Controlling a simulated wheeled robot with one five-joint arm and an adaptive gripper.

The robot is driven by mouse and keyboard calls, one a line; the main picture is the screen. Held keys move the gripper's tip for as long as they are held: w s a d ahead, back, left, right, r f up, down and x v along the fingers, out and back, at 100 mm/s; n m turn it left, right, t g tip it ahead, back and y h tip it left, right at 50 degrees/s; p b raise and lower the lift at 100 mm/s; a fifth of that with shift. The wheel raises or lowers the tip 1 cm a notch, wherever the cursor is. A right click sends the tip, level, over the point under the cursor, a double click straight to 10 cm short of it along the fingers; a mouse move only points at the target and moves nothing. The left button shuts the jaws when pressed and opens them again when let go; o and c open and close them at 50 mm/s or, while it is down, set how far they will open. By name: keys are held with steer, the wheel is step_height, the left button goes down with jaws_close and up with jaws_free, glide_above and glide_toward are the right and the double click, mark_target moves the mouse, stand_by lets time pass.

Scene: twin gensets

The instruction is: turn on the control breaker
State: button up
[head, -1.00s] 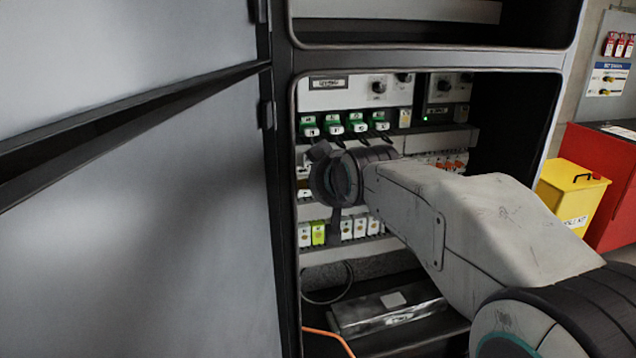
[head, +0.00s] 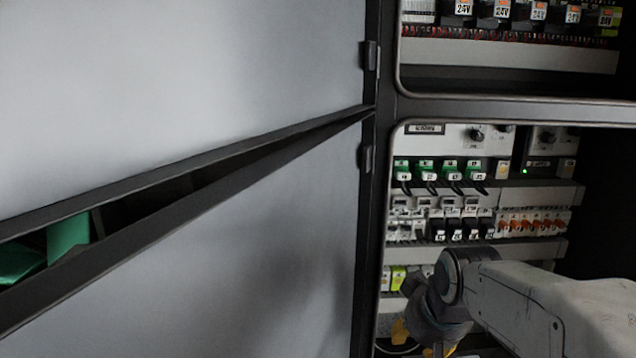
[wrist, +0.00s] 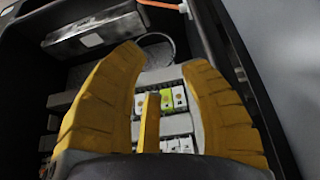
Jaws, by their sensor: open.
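The open cabinet shows a row of breakers with dark switches (head: 462,230) in the head view, and a row with orange parts (head: 530,224) right of them. I cannot tell which one is the control breaker, nor read the labels. My gripper (wrist: 160,60) is open and empty in the wrist view, its two thick yellow fingers spread with a thin yellow bar between them. White and yellow-green terminal modules (wrist: 165,102) show beyond and between the fingers. In the head view only yellow bits of the gripper (head: 420,340) show at the bottom edge, low before the cabinet.
Green connectors (head: 440,170) with black cables sit above the breakers. A grey cabinet door (head: 230,240) fills the left. The cabinet's dark frame (head: 382,200) bounds the opening. A metal box (wrist: 95,30), a cable loop and an orange cable lie in the cabinet bottom.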

steer(key=s+f+g, duration=0.2)
steer(key=s+f, duration=0.2)
steer(key=s, duration=0.6)
steer(key=s+f+g, duration=0.2)
steer(key=s+f, duration=0.1)
steer(key=s, duration=0.7)
step_height(320, 180, up, 15)
steer(key=t+p, duration=0.1)
steer(key=p, duration=1.1)
steer(key=shift+w+r+t+p, duration=0.15)
steer(key=shift+w+t+p, duration=0.1)
steer(key=shift+t+p, duration=0.15)
stand_by(1.9)
